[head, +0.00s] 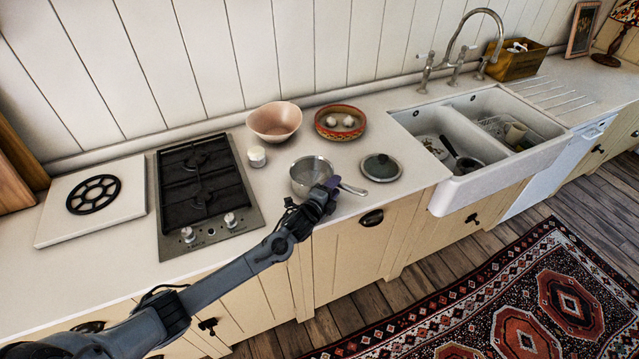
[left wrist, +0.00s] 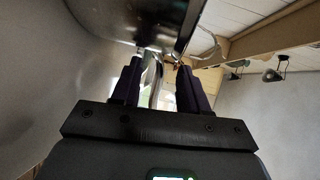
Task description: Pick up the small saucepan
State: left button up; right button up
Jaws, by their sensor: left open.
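The small saucepan (head: 304,176) is silver and stands upright on the counter, its handle (head: 354,189) pointing right. My left gripper (head: 332,184) is at the saucepan's right side, over the root of the handle, and hides part of it. In the left wrist view the shiny pan wall (left wrist: 130,18) fills the top. The two fingers of my left gripper (left wrist: 158,78) are apart there, and a bright metal strip, seemingly the handle (left wrist: 154,82), shows between them. I cannot tell whether they touch it. My right gripper is not in view.
A lid (head: 381,167) lies right of the saucepan. A small white jar (head: 257,156), a pink bowl (head: 274,121) and a patterned bowl (head: 340,122) stand behind. A gas hob (head: 205,185) is left, a double sink (head: 480,135) right. The counter's front edge is close.

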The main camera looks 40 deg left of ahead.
pick_arm(q)
jog(key=shift+x, duration=1.05)
jog(key=shift+c, duration=0.2)
grip_shut()
jog(key=shift+r, duration=0.1)
